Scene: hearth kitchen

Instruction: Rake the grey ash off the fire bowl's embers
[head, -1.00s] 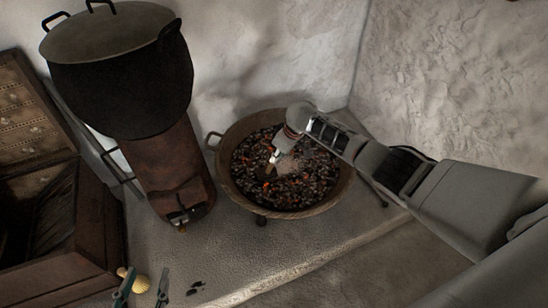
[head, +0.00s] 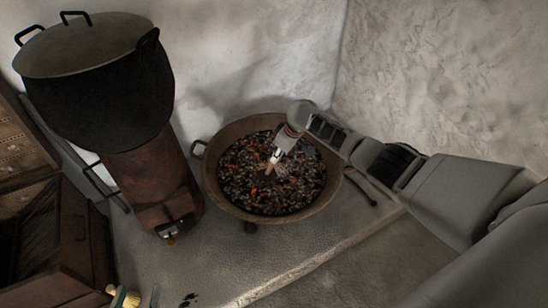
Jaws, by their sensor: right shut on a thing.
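The round fire bowl (head: 222,200) stands on the stone ledge, filled with dark coals and glowing orange embers (head: 254,191). No clear sheet of grey ash shows; small greyish bits lie among the coals. My right gripper (head: 274,160) reaches in from the right over the middle of the bowl. It is shut on a slim tan tool (head: 269,170), whose lower end is down at the coals. My wrist hides part of the bowl's far side, and the tool's full shape is hard to see. My left gripper is not in view.
A large black lidded pot (head: 100,95) sits on a rusty stove (head: 155,185) left of the bowl. A dark wooden cabinet (head: 80,235) is at far left. A pale-headed brush (head: 124,298) lies at the bottom edge. Plaster walls close in behind; the ledge front is clear.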

